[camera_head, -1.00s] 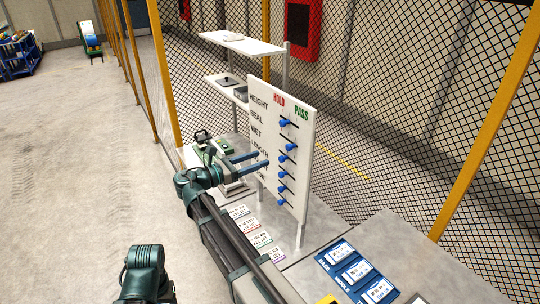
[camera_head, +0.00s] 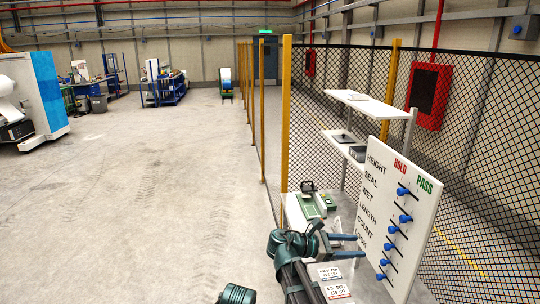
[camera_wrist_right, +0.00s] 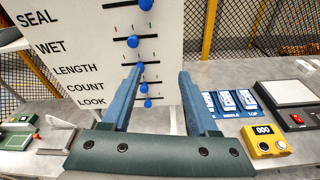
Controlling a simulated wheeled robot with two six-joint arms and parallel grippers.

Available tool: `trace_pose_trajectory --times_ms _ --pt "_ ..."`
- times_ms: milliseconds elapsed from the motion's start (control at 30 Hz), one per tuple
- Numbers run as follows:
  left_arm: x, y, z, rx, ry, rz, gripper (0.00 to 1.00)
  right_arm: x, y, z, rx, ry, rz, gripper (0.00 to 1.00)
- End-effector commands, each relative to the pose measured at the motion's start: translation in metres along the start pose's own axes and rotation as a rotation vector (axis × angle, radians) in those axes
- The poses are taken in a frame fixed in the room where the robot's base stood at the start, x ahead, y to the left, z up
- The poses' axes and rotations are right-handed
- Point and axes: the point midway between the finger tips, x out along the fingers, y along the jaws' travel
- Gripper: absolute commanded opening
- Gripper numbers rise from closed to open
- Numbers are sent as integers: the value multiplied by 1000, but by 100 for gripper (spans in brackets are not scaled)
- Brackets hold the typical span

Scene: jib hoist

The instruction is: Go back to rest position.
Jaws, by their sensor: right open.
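My right gripper (camera_head: 360,246) is open and empty. In the head view its two blue fingers point right, overlapping the lower left edge of the white HOLD/PASS board (camera_head: 376,206); I cannot tell the exact gap. In the right wrist view, the gripper (camera_wrist_right: 160,75) has its fingers spread, with the board (camera_wrist_right: 85,45) behind and several blue knobs (camera_wrist_right: 133,41) seen between and above the tips. Nothing is held. A dark green part of my other arm shows at the bottom of the head view; my left gripper is out of view.
A shelf rack (camera_head: 362,104) stands behind the board, beside the mesh fence (camera_head: 470,150). A green device (camera_head: 311,205) sits left of the board. The wrist view shows a yellow counter box (camera_wrist_right: 266,141) and blue card holder (camera_wrist_right: 237,101) at right. Open floor (camera_head: 150,190) lies left.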

Motion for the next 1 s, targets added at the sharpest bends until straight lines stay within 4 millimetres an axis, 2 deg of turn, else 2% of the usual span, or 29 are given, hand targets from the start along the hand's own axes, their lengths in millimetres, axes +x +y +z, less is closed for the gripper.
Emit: trace_pose_trajectory --times_ms 33,200,300,400,500,600,700,800,1000 --pt "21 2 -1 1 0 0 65 -3 -25 -38 84 92 -8 60" --pt "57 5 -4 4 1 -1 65 -34 -88 -143 411 435 -136 60" --pt "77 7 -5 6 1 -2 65 -63 -126 -197 585 613 -277 60" --pt "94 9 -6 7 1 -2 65 -95 -162 -241 730 757 -451 60" --pt "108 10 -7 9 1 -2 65 -127 -193 -272 837 855 -628 60" --pt "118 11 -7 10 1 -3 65 -153 -216 -291 906 911 -780 60" --pt "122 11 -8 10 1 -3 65 -170 -229 -300 944 938 -883 60" --pt "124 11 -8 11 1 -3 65 -179 -235 -303 960 948 -935 60" --pt "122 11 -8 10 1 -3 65 -181 -235 -303 966 948 -948 60"
